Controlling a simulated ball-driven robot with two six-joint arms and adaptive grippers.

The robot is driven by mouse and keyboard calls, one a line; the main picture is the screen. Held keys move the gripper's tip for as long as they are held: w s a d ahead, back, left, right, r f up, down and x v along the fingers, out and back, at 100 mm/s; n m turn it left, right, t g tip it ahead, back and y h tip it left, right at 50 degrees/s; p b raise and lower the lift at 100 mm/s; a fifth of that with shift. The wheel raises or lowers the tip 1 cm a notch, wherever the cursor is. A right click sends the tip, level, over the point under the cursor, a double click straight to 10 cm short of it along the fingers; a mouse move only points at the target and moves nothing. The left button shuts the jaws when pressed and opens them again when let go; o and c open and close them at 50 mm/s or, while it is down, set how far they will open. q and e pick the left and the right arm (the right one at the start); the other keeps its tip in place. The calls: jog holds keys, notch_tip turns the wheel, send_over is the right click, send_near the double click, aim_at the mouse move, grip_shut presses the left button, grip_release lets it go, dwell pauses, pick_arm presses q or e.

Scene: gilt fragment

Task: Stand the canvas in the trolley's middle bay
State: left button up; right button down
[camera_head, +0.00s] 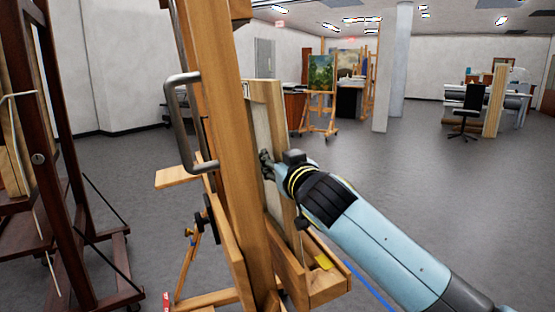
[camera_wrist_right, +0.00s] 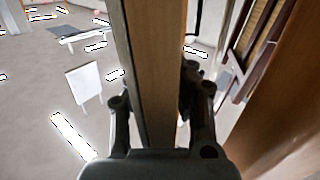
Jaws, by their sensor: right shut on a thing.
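In the right wrist view, my right gripper (camera_wrist_right: 158,95) is shut on the canvas's wooden edge (camera_wrist_right: 148,60), a finger on each side. The post hides much of the canvas. I cannot tell which bay its lower end is in, or whether it rests there. My left gripper is not in view.
A metal handle (camera_head: 180,120) sticks out from the post. The grey floor (camera_head: 420,190) on the right is open.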

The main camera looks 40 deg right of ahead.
jog(key=shift+r, duration=0.1)
jog(key=c, duration=1.1)
grip_release()
jog(key=v, duration=1.2)
jog(key=shift+a, duration=0.1)
